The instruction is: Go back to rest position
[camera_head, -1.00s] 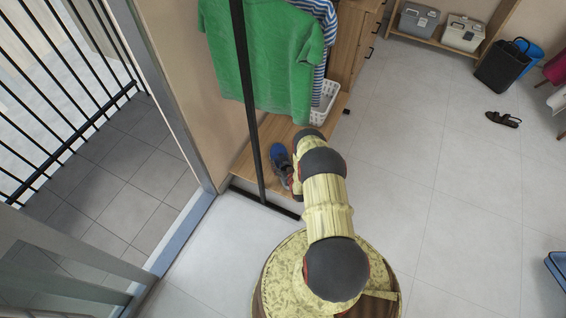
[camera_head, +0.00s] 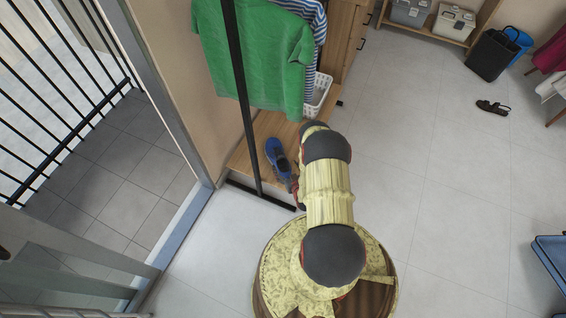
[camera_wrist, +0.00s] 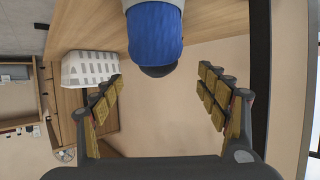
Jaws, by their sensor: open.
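My gripper (camera_wrist: 160,110) is open and empty in the wrist view, its two padded fingers wide apart. A blue shoe (camera_wrist: 155,35) shows at the top of the wrist view, beyond the fingertips and between their lines; I see no finger touching it. In the head view the blue shoe (camera_head: 276,155) lies on the wooden shelf (camera_head: 262,128) of the clothes rack. My arm reaches toward this shelf, and my gripper is mostly hidden behind the arm there.
A green shirt (camera_head: 262,60) hangs above the shelf beside a black rack post (camera_head: 241,90). A white basket (camera_head: 318,92) stands at the shelf's far end. A dark sandal (camera_head: 493,107) lies on the floor at right. A blue object (camera_head: 552,262) is at the right edge. The middle floor is clear.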

